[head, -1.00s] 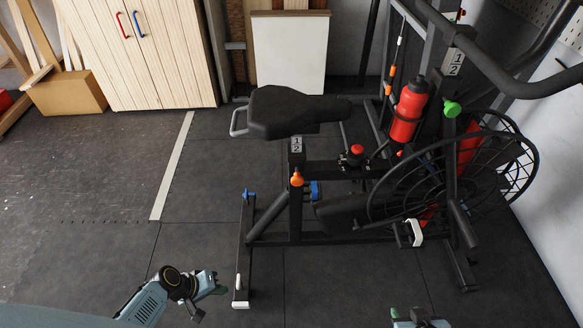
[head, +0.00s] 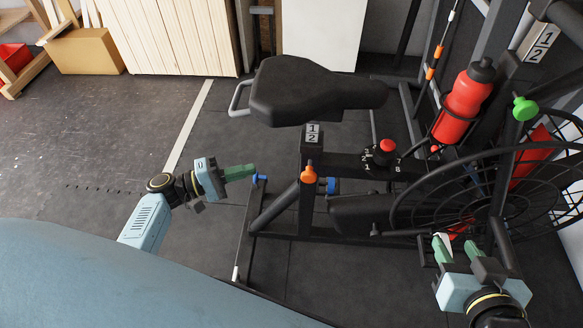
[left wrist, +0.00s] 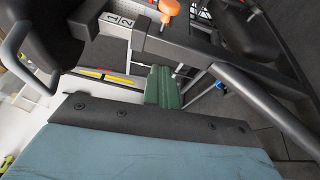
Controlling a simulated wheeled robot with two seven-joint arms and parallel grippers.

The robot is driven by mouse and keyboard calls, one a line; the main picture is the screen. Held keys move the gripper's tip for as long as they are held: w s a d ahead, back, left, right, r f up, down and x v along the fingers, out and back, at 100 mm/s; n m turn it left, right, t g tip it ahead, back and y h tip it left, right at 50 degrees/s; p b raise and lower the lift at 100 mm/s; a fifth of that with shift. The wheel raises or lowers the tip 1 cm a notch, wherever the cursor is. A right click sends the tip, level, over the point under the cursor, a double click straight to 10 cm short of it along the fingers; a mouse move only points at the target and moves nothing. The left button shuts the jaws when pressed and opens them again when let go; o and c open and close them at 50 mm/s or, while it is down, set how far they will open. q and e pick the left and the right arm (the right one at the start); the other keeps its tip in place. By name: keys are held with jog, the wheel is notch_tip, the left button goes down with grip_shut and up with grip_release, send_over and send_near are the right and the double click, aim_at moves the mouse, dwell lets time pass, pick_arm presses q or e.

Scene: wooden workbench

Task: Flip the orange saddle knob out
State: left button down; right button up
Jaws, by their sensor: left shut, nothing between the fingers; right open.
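The orange saddle knob (head: 309,174) sits on the black seat post frame, below the label and the black saddle (head: 300,90). It also shows at the top of the left wrist view (left wrist: 170,8). My left gripper (head: 254,171) is shut and empty, its green fingers together, a short way left of the knob and apart from it. Those fingers also show in the left wrist view (left wrist: 163,88), below the knob. My right gripper (head: 442,248) is open and empty at the lower right, near the bike's wheel and pedal.
A blue knob (head: 331,186) is just right of the orange one. A red-topped dial (head: 386,150), a red bottle (head: 465,98) and a green knob (head: 524,108) stand further right. A grey metal loop (head: 238,100) sticks out behind the saddle.

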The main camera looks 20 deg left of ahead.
aim_at(309, 174)
pick_arm(q)
jog(key=w+d+b, duration=0.1)
jog(key=w+d, duration=0.3)
jog(key=d, duration=0.7)
jog(key=shift+r, duration=0.25)
pick_arm(e)
notch_tip(309, 174, up, 6)
jog(key=w+a+t+y, duration=0.1)
jog(key=w+t, duration=0.1)
jog(key=t, duration=0.2)
jog(key=shift+w+a+f, duration=0.25)
jog(key=shift+a, duration=0.15)
